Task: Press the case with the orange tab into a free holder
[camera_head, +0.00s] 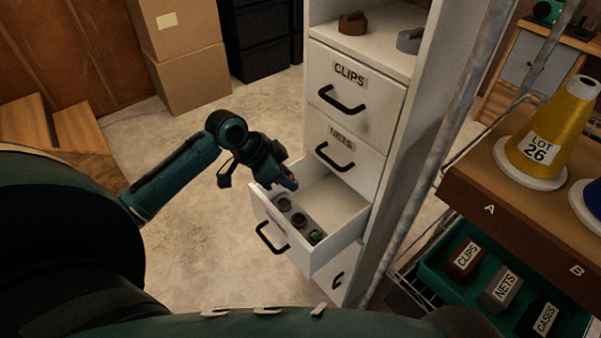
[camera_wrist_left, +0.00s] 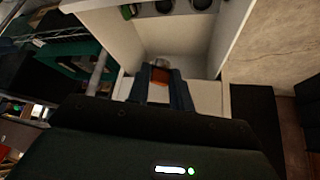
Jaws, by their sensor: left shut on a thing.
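My left gripper (camera_head: 290,183) is over the back-left part of an open white drawer (camera_head: 334,200). It is shut on the case with the orange tab (camera_wrist_left: 160,76); the orange shows between the fingers in the left wrist view, with a grey rounded part beyond it. Most of the case is hidden by the fingers. Round dark holders (camera_head: 299,219) stand in a row along the drawer front, apart from the held case. The one at the right end (camera_head: 317,236) shows green; I cannot make out what fills the others. My right gripper is not in view.
The white cabinet has closed drawers labelled CLIPS (camera_head: 350,75) and NETS (camera_head: 341,138) above the open one. Grey posts and a shelf with a yellow thread cone (camera_head: 553,130) stand at right. A green tray (camera_head: 440,255) holds labelled blocks.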

